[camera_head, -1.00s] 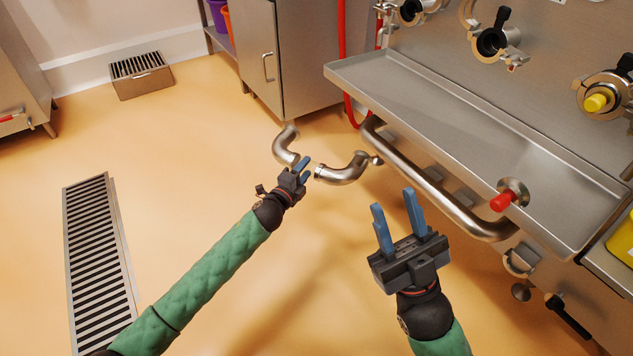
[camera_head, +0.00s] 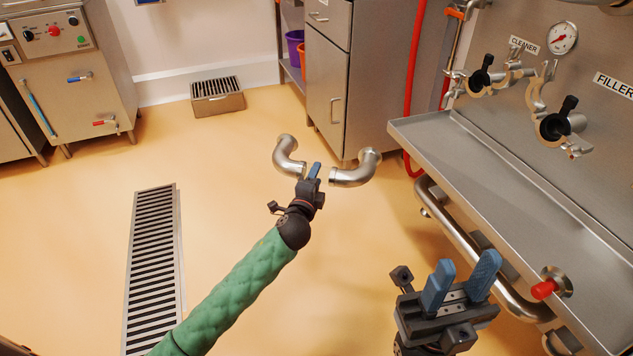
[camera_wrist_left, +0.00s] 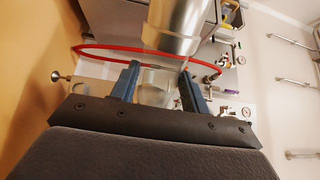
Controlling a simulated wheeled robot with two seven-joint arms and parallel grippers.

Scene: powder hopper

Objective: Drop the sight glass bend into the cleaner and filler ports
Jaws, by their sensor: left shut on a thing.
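The sight glass bend (camera_head: 357,169) has steel elbows at both ends and a clear middle. My left gripper (camera_head: 313,172) is shut on its middle and holds it in the air above the floor. In the left wrist view, the clear section (camera_wrist_left: 155,88) sits between the fingers and a steel elbow (camera_wrist_left: 176,22) rises above them. My right gripper (camera_head: 462,283) is open and empty at lower right, by the tray. The cleaner port (camera_head: 484,79) and filler port (camera_head: 555,126), with black-handled clamps, are on the steel panel at right, apart from the bend.
A steel tray (camera_head: 449,138) juts out below the ports, with a pipe rail (camera_head: 462,237) and red knob (camera_head: 543,289) along its front. A red hose (camera_head: 412,85) hangs beside a cabinet (camera_head: 325,88). A floor drain (camera_head: 152,265) lies at left; open floor surrounds it.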

